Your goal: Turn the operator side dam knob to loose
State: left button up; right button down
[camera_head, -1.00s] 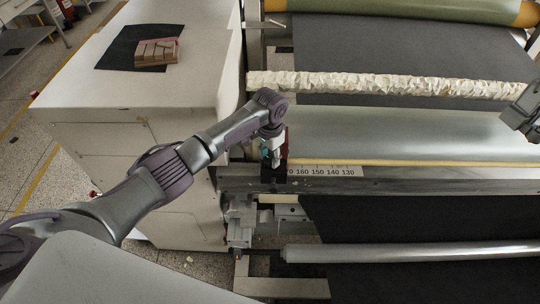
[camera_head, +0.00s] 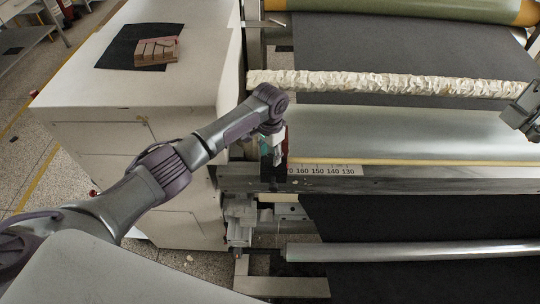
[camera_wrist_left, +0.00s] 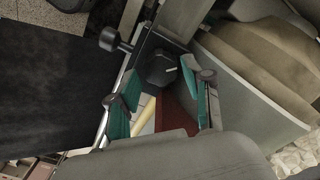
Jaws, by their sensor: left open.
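A black knob (camera_wrist_left: 157,68) with a small white mark shows in the left wrist view, between or just beyond my left fingertips. I take it for the side dam knob; I cannot read any loose or tight marking. My left gripper (camera_wrist_left: 160,73) is open, with a teal finger on either side of the knob. I cannot tell whether either finger touches it. In the head view my left gripper (camera_head: 274,152) points down at the left end of the ruler bar, over a dark block (camera_head: 273,170). The knob is hidden there.
A second black knob (camera_wrist_left: 108,38) stands nearby in the left wrist view. The ruler scale (camera_head: 325,171) runs right of my gripper. A white cabinet (camera_head: 150,90) with a dark sheet and wooden blocks (camera_head: 157,51) stands left. A wrinkled pale roll (camera_head: 390,84) lies behind.

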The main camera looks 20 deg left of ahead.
aim_at(270, 158)
pick_arm(q)
notch_tip(270, 158, up, 11)
jog(key=shift+f, duration=0.15)
jog(key=shift+f, duration=0.1)
dwell(0.4)
